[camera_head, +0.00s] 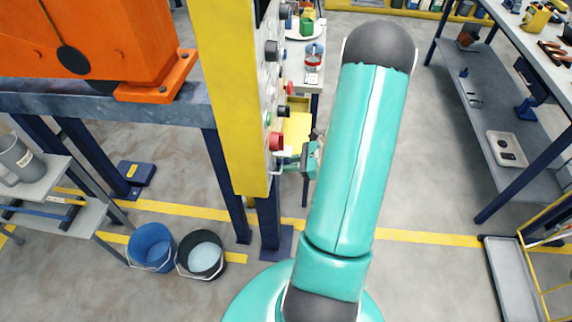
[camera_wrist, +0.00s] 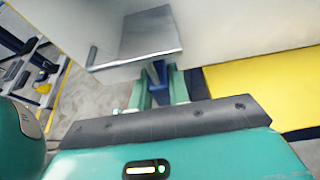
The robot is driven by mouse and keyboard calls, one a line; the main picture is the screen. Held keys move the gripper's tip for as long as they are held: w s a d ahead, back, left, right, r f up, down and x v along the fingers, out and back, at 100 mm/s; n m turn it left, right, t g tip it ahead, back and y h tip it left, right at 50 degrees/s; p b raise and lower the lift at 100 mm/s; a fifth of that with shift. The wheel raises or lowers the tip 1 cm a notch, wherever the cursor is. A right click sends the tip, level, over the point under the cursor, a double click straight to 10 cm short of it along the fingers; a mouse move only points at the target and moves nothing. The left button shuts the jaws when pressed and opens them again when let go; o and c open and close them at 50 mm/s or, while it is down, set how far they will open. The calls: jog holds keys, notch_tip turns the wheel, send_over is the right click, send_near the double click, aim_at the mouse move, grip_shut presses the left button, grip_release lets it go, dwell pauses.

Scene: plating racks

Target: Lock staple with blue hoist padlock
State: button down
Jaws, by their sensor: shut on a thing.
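In the wrist view my gripper (camera_wrist: 160,88) has its two teal fingers closed around a narrow blue thing, which I take for the blue hoist padlock (camera_wrist: 157,73). Most of it is hidden between the fingers and under a pale metal plate. That grey plate (camera_wrist: 145,33), with a small rod at its left edge, lies just beyond the fingertips. I cannot tell whether it belongs to the staple, or whether the padlock touches it. In the head view my gripper (camera_head: 291,161) is at the right side of the yellow control panel, beside a red button (camera_head: 277,141). The padlock and staple are not clear there.
The yellow panel (camera_head: 230,95) hangs close on the left. A yellow surface (camera_wrist: 265,90) is close at right in the wrist view. A blue bucket (camera_head: 152,246) and a black bucket (camera_head: 201,254) stand on the floor. A grey shelf table (camera_head: 515,150) is at right; open floor lies between.

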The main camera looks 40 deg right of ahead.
jog(key=shift+r, duration=0.5)
jog(key=shift+f, duration=0.35)
dwell(0.4)
jog(key=c, duration=1.3)
grip_release()
jog(key=shift+o, duration=0.2)
jog(key=v, duration=1.3)
jog(key=shift+s+d, duration=0.25)
jog(key=shift+s, duration=0.05)
jog(key=shift+r, duration=0.1)
